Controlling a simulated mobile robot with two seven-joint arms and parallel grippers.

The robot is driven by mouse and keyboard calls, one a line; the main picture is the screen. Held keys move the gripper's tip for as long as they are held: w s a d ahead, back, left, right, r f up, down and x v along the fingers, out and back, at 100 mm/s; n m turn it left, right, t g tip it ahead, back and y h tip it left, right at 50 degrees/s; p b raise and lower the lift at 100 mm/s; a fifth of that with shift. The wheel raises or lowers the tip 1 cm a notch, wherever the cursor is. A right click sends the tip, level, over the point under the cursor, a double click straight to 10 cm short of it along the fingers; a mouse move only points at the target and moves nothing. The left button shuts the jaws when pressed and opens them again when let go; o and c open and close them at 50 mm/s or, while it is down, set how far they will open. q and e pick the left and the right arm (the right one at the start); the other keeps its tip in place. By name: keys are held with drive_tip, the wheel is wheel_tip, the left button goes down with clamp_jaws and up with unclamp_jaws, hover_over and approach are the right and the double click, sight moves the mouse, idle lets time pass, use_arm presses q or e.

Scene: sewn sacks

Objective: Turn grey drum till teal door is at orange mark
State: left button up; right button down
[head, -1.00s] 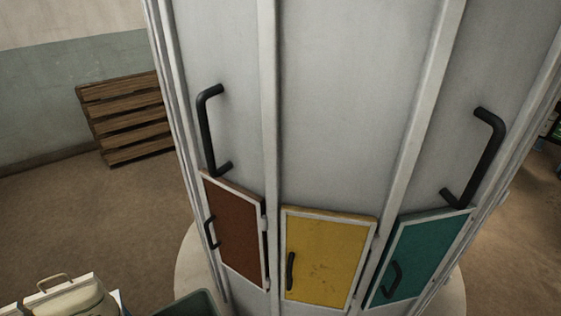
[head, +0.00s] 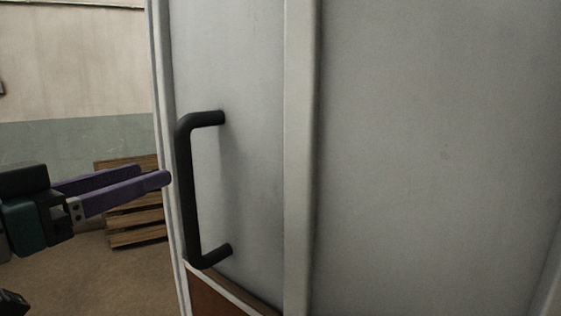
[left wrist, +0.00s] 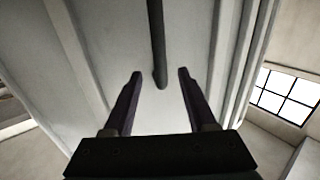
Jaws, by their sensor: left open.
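The grey drum (head: 400,150) fills the middle and right of the head view. A black bar handle (head: 187,190) stands upright on its left panel, above the top of a brown door (head: 208,298). My left gripper (head: 168,178) comes in from the left with purple fingers, its tips close to the handle. In the left wrist view the left gripper (left wrist: 160,75) is open, and the lower end of the black handle (left wrist: 158,60) shows between its fingertips. I cannot tell if they touch. The teal door and the orange mark are out of view. My right gripper is not in view.
Brown floor (head: 80,265) shows at the lower left. A raised rib (head: 300,150) runs up the drum to the right of the handle.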

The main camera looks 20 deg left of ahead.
sight(178, 162)
use_arm(q)
drive_tip(key=w, duration=0.2)
drive_tip(key=w+p, duration=0.1)
drive_tip(key=w, duration=0.3)
drive_tip(key=shift+w+d+r+p, duration=0.15)
drive_tip(key=shift+w+d+p, duration=0.05)
drive_tip(key=shift+d+p, duration=0.15)
drive_tip(key=shift+w+d, duration=0.1)
drive_tip(key=shift+w, duration=0.65)
clamp_jaws()
idle(0.5)
